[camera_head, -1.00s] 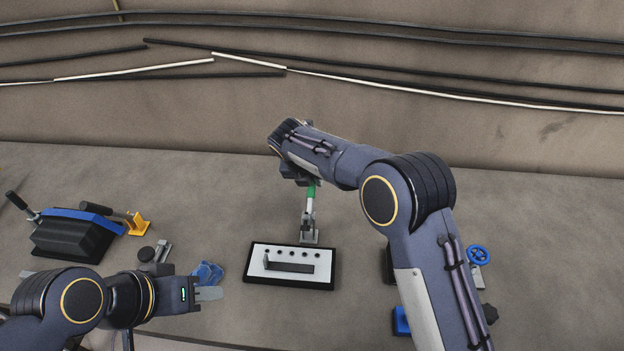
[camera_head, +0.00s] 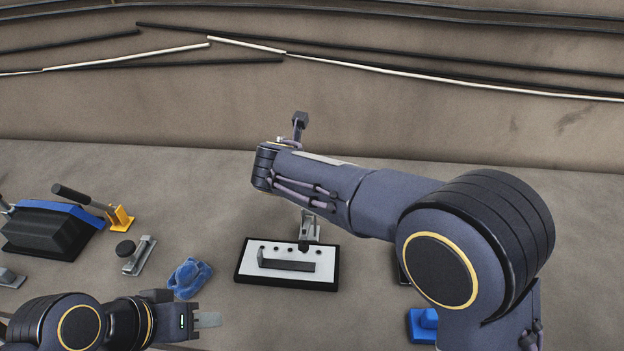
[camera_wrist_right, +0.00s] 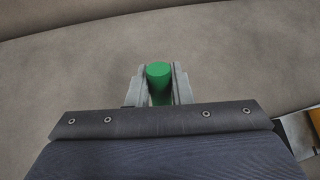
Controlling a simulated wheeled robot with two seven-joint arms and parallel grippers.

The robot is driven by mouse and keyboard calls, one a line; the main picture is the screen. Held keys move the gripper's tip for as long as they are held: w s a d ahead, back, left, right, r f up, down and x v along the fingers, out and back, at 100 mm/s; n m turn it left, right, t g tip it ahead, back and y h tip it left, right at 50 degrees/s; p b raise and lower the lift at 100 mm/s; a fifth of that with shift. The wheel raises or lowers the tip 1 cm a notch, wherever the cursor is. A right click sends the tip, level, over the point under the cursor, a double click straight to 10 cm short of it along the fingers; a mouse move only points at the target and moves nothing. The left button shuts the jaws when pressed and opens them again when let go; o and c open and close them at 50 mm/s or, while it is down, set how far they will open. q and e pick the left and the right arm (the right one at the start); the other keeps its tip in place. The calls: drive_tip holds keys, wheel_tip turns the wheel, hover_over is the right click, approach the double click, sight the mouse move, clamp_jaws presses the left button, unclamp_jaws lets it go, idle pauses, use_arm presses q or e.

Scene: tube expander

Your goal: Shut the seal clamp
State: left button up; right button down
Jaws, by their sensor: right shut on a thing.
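The seal clamp (camera_head: 311,226) is a small grey metal clamp at the back edge of a white panel (camera_head: 245,267) with a black border. A dark tip (camera_head: 304,245) shows at its front, over the panel's back edge. My right arm hides the upper clamp in the head view. In the right wrist view, my right gripper (camera_wrist_right: 160,85) is shut on the clamp's green handle (camera_wrist_right: 159,72), one grey finger on each side. My left gripper (camera_head: 207,320) is away from the clamp, low at the left; its fingers show edge-on, so their opening is unclear.
A blue part (camera_head: 189,278) lies between my left gripper and the panel. Another blue part (camera_head: 424,325) is partly behind my right arm.

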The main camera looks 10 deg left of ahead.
drive_tip(key=shift+s+r+t+b, duration=0.15)
drive_tip(key=shift+s+t+b, duration=0.2)
drive_tip(key=shift+t+b, duration=0.2)
drive_tip(key=c, duration=1.3)
unclamp_jaws()
drive_tip(key=shift+v, duration=3.95)
